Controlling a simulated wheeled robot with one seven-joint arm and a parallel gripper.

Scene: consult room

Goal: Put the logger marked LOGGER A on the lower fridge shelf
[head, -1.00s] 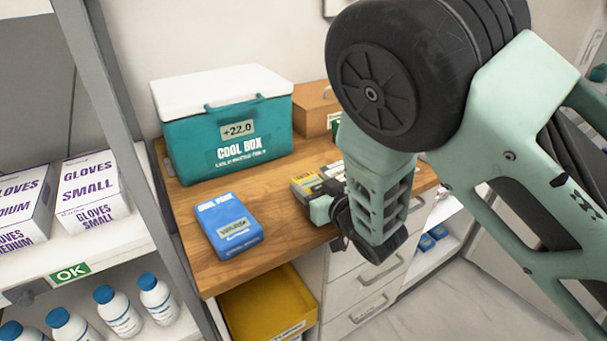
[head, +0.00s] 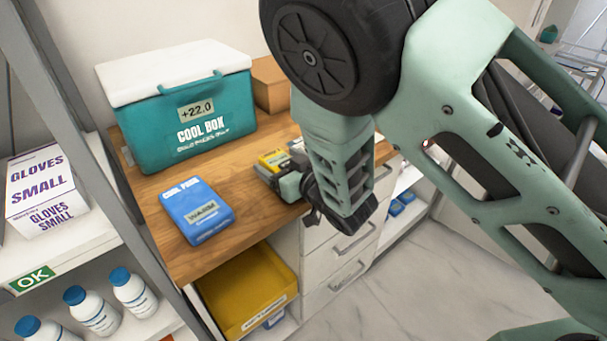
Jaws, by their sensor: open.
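A small device with a yellow top (head: 272,160) lies on the wooden counter (head: 155,225), right beside my gripper. It may be a logger, but I cannot read any marking on it. Next to it is a pale item (head: 297,146), mostly hidden behind my arm. My gripper (head: 277,182) is open, low at the counter's right part, with its fingers close to the yellow-topped device. My arm hides the exact finger gap and whether they touch it. I cannot make out the lower fridge shelf in this view.
A teal cool box (head: 200,135) reading +22.0 stands at the back of the counter, beside a brown box (head: 270,85). A blue cool pack (head: 197,210) marked WARM lies in front. A yellow bin (head: 245,290) sits below. Shelves with gloves (head: 45,190) and bottles (head: 130,290) stand left.

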